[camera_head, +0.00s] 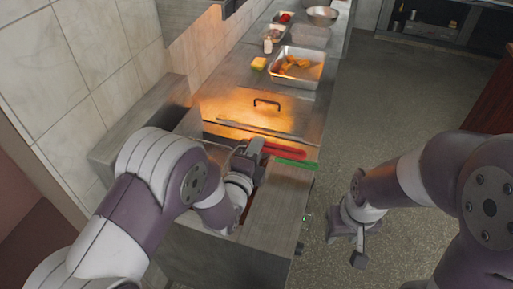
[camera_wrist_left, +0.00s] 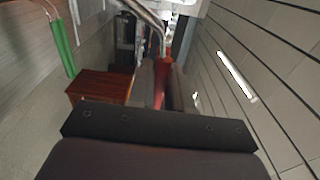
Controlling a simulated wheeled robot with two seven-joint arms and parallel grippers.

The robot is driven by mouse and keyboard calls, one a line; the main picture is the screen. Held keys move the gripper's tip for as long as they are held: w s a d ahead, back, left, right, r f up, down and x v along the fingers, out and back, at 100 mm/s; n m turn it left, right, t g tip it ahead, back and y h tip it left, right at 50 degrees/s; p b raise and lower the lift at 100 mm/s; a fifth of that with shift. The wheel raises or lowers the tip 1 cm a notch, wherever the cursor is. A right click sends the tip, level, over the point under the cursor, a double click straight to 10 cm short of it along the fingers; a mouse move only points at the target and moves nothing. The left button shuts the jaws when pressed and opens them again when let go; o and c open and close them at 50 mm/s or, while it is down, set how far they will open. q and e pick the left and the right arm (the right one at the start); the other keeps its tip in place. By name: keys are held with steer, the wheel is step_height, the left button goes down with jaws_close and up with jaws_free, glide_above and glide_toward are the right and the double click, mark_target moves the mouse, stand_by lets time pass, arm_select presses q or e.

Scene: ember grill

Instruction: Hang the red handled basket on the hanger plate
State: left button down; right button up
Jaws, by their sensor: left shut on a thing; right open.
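The red handle (camera_head: 283,152) of the basket shows in the head view at the fryer, beside a green handle (camera_head: 297,164). My left gripper (camera_head: 254,148) is shut on the red handle. In the left wrist view the red handle (camera_wrist_left: 164,72) runs between the two fingers. The basket's body is mostly hidden behind my left arm and the fryer's edge. I cannot clearly pick out the hanger plate. My right gripper (camera_head: 349,246) is open and empty, over the floor right of the counter.
A steel lid with a black handle (camera_head: 267,103) lies just beyond the fryer. Further back are a metal tray (camera_head: 276,77) of orange food, a yellow sponge (camera_head: 258,64) and a bottle (camera_head: 268,45). A tiled wall (camera_head: 80,60) bounds the left. The floor (camera_head: 400,95) at right is clear.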

arm_select(q)
steer(key=shift+f+b, duration=0.45)
steer(key=c, duration=1)
jaws_free()
steer(key=shift+o, duration=0.2)
steer(key=shift+s+f, duration=0.1)
